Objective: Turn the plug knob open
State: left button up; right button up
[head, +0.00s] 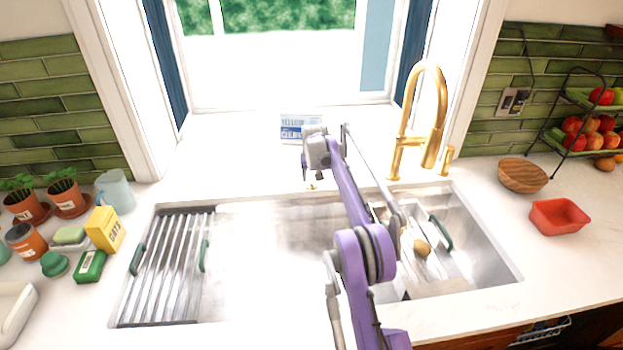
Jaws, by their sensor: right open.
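The small gold plug knob (311,187) sits on the counter at the back edge of the sink (270,260), left of the tall faucet. My right gripper (312,176) is just above the knob in the head view, with its fingers pointing down. It is open and holds nothing that I can see. I cannot tell whether its fingers touch the knob or how far around it they are. My left gripper is not in view.
A gold faucet (428,120) stands right of my arm. A drying rack (165,265) spans the sink's left side. A colander (430,262) with food sits in its right side. A white-and-blue packet (295,128) stands behind my gripper. A red bowl (559,216) is at right.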

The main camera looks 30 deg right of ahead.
jog(key=shift+x, duration=0.85)
grip_shut()
